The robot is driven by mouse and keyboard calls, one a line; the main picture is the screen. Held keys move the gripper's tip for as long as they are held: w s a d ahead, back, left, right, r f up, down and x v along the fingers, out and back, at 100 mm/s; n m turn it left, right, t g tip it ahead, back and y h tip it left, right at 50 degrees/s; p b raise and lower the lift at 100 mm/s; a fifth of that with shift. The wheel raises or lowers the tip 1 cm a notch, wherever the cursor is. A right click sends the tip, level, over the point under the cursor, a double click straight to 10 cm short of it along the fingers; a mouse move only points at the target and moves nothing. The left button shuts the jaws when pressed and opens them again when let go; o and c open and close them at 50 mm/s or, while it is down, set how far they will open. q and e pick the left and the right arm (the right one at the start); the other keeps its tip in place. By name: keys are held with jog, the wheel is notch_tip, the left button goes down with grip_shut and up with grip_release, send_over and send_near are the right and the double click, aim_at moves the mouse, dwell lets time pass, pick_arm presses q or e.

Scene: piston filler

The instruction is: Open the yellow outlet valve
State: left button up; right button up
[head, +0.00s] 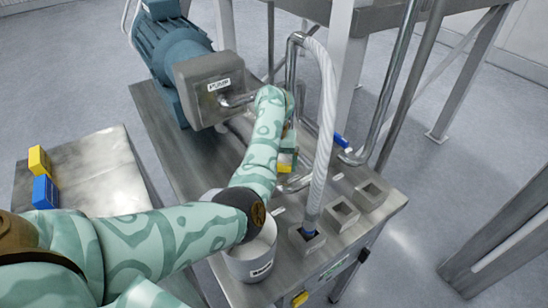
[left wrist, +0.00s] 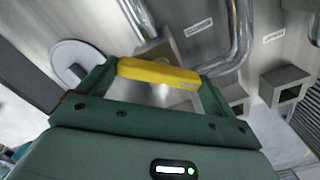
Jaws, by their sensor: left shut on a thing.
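The yellow outlet valve handle (left wrist: 158,73) lies between the fingers of my left gripper (left wrist: 155,84) in the left wrist view, and the gripper is shut on it. In the head view only a small yellow part of the handle (head: 286,164) shows below my left gripper (head: 288,150). The forearm and gripper hide most of the valve and its pipe there. My right gripper is in neither view.
A blue valve handle (head: 341,141) is to the right. The blue pump (head: 178,50) stands behind, left. A ribbed hose (head: 325,130) arches close to my gripper's right. A white bucket (head: 255,262) is under my forearm. Yellow (head: 39,160) and blue (head: 45,192) blocks are at left.

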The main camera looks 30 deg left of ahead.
pick_arm(q)
jog(key=m+p, duration=0.1)
jog(key=m, duration=0.1)
jog(key=m+p, duration=0.1)
jog(key=m, duration=0.2)
jog(key=shift+r+m+p, duration=0.2)
jog(key=shift+m+p, duration=0.1)
jog(key=shift+p, duration=0.05)
jog(key=shift+w+f+m+p, duration=0.1)
jog(key=shift+m+p, duration=0.95)
jog(key=shift+m, duration=1.15)
jog(key=o, duration=0.7)
notch_tip(320, 180, up, 16)
jog(key=p, duration=0.2)
jog(key=shift+p, duration=0.35)
